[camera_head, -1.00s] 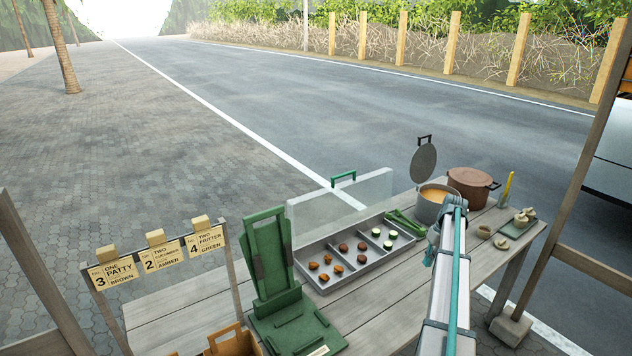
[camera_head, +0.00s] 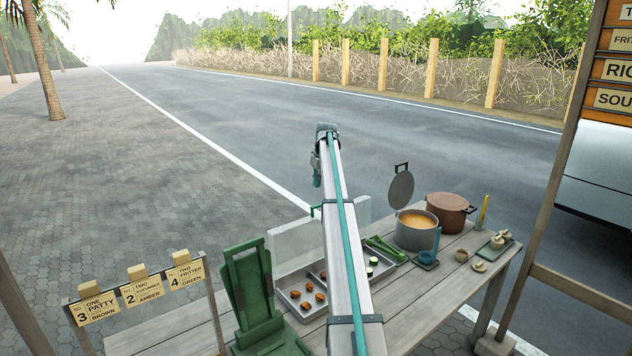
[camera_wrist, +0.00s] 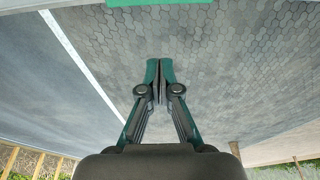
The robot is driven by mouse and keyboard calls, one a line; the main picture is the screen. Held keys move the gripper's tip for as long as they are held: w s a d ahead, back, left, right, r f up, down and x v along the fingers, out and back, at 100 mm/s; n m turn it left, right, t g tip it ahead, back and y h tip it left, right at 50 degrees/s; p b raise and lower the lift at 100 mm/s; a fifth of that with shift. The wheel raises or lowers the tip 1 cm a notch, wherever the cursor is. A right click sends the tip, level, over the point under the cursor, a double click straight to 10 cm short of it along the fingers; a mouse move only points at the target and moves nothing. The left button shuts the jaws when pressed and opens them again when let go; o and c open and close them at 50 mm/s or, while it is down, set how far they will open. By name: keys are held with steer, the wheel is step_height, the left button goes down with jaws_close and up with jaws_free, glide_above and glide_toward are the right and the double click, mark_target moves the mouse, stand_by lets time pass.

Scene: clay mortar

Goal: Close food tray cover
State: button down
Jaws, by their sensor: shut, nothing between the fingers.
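The food tray (camera_head: 288,281) sits on the table, with several brown fried pieces and green slices in its compartments. Its pale see-through cover (camera_head: 292,251) stands upright along the tray's far edge, open. The cover's green handle (camera_head: 314,211) is at its top edge. My arm crosses in front of the cover's middle and part of the tray. My gripper (camera_head: 317,184) is up above the cover's top edge, apart from the handle in the picture. In the wrist view my gripper (camera_wrist: 160,64) has its fingertips together with nothing between them.
A green press (camera_head: 250,290) stands left of the tray. A soup pot (camera_head: 416,236) with its lid raised and a brown pot (camera_head: 449,210) stand to the right. Order cards (camera_head: 142,292) hang on a frame at left. The air over the road is clear.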

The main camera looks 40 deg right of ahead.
step_height(320, 180, down, 7)
steer(key=s+p, duration=0.2)
steer(key=p, duration=0.3)
steer(key=shift+r, duration=0.15)
steer(key=shift+s, duration=0.1)
